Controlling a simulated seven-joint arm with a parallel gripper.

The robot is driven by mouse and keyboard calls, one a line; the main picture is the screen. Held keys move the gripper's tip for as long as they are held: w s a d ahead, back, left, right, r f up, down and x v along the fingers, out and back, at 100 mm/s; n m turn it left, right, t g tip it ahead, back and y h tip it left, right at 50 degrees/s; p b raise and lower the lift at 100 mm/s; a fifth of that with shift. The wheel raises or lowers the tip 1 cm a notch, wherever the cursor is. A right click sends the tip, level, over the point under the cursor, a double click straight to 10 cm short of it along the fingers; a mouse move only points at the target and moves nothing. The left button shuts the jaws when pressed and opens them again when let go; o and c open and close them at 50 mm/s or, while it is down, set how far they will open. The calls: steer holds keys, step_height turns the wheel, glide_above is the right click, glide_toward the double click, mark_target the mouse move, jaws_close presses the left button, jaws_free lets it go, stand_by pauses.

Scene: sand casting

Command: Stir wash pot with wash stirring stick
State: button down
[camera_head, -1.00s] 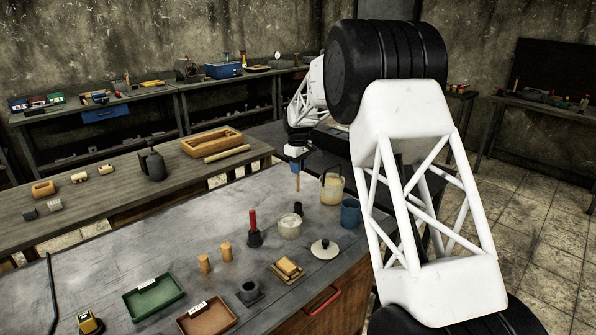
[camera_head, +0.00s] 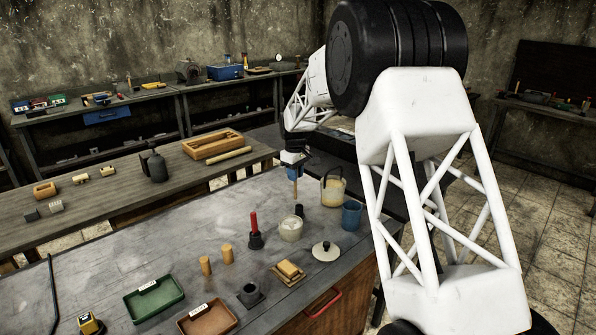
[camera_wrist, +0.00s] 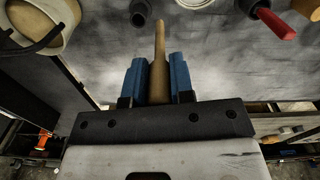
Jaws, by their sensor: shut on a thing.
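My gripper (camera_head: 294,173) is shut on a wooden stick, with the stick between its blue fingers. The stick (camera_head: 295,188) points down over the far right part of the grey table, its lower end near a small black cup (camera_head: 299,211). In the wrist view the stick (camera_wrist: 160,55) runs out between the fingers (camera_wrist: 158,80). A cream bucket (camera_head: 333,190) with a bail handle and pale contents stands to the right of the stick. A smaller white pot (camera_head: 291,230) stands nearer the camera. I cannot tell which of these two is the wash pot. The stick appears outside both.
A blue cup (camera_head: 352,215) stands beside the bucket. A white lid (camera_head: 325,251), a red-handled tool (camera_head: 255,230), wooden cylinders (camera_head: 205,266) and green (camera_head: 154,299) and brown (camera_head: 207,318) trays are on the table. The table's left middle is mostly clear.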

steer(key=s+a, duration=0.1)
steer(key=s, duration=0.5)
steer(key=shift+s+a+r, duration=0.15)
steer(key=shift+s+r, duration=0.1)
steer(key=shift+s, duration=0.15)
steer(key=shift+f, duration=0.15)
step_height(320, 180, down, 7)
steer(key=shift+f, duration=0.15)
stand_by(1.0)
steer(key=shift+s+a, duration=0.15)
stand_by(0.8)
